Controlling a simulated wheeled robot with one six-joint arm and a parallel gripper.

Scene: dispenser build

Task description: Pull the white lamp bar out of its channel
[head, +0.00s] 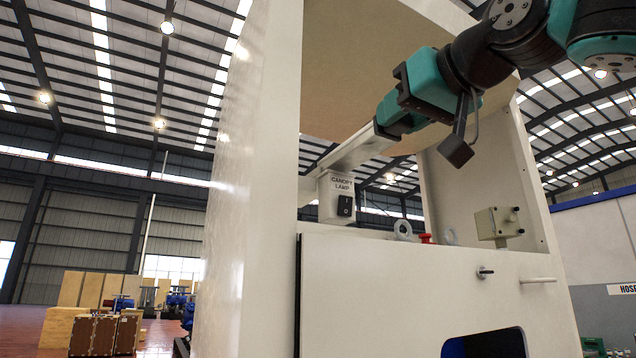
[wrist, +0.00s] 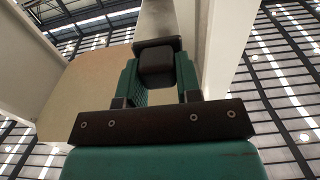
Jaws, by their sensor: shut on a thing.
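The white lamp bar (head: 352,152) is a pale slanting beam under the tan canopy panel (head: 365,60) in the head view. Its near end is at my teal gripper (head: 388,124), which is shut on it. In the wrist view, my gripper (wrist: 158,68) has its green fingers close around a dark block, with the pale bar (wrist: 160,20) running away beyond it. The channel is not clearly visible, so I cannot tell how far the bar sits in it.
A switch box marked canopy lamp (head: 337,197) hangs just below the bar. White cabinet posts (head: 262,130) stand on either side. A small beige box (head: 498,224), metal eyebolts (head: 403,228) and a red knob (head: 425,238) sit along the lower panel's top edge (head: 390,250).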

